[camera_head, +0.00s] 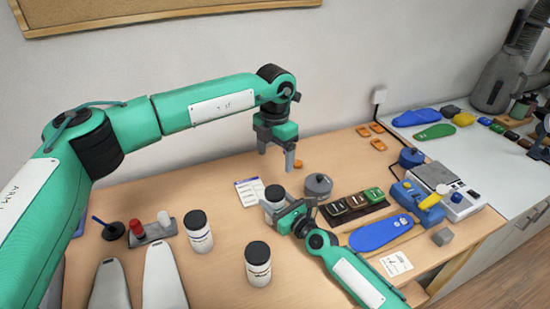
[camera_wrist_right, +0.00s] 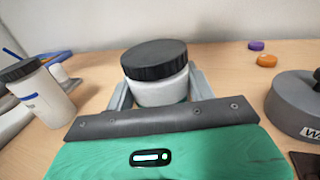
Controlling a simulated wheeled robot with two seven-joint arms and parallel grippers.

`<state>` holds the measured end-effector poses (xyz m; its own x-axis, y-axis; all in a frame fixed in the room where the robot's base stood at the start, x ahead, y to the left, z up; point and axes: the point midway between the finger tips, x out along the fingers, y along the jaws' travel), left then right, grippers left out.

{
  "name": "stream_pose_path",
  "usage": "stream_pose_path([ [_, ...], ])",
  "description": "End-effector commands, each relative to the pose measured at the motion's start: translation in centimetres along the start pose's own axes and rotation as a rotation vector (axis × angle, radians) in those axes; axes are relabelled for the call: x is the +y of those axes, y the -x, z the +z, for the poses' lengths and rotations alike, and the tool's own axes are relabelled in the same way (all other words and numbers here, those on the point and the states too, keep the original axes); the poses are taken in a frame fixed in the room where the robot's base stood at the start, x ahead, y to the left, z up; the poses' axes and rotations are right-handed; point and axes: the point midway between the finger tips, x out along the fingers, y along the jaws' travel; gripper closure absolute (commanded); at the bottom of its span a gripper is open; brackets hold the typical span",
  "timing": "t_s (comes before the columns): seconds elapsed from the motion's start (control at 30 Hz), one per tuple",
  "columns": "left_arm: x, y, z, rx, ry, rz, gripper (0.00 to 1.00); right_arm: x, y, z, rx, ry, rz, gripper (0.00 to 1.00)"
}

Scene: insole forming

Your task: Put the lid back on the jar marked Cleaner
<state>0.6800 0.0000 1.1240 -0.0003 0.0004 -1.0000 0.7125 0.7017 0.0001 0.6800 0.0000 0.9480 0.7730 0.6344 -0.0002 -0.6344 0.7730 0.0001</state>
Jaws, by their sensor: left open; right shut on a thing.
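A white jar (camera_head: 273,207) with a black lid (camera_head: 275,192) stands near the middle of the table. My right gripper (camera_head: 284,212) is shut on this jar. My left gripper (camera_head: 276,155) is open and empty, above and behind the jar, fingers pointing down. Two other white jars with black lids, one on the left (camera_head: 200,238) and one in front (camera_head: 258,272), stand on the table. I cannot read which jar is marked Cleaner.
A grey lidded pot (camera_head: 318,187) stands right of the held jar. A dark tray with pads (camera_head: 352,207), a blue insole (camera_head: 381,234) and a scale (camera_head: 452,198) are farther right. A printed sheet (camera_head: 247,192) lies behind. Red and white bottles stand on a grey holder (camera_head: 152,232) at left.

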Motion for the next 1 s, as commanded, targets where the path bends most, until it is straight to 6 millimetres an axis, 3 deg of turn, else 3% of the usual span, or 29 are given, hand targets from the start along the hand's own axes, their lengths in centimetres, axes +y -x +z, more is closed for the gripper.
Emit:
stream_pose_path([
  [0.07,0.0,0.0,0.0,0.000,0.000,0.000,0.21,0.0,0.0,0.0,0.000,0.000,0.000,1.00],
  [0.1,0.0,0.0,0.0,0.000,0.000,0.000,0.21,0.0,0.0,0.0,0.000,0.000,0.000,0.44],
  [0.23,0.0,0.0,0.0,0.000,0.000,0.000,0.21,0.0,0.0,0.0,0.000,0.000,0.000,0.20],
  [0.67,0.0,0.0,0.0,0.000,0.000,0.000,0.21,0.0,1.0,-0.1,0.002,-0.002,0.000,0.20],
  [1.0,0.0,0.0,0.0,0.000,0.000,0.000,0.21,0.0,7.0,-0.2,0.002,-0.002,-0.001,0.20],
])
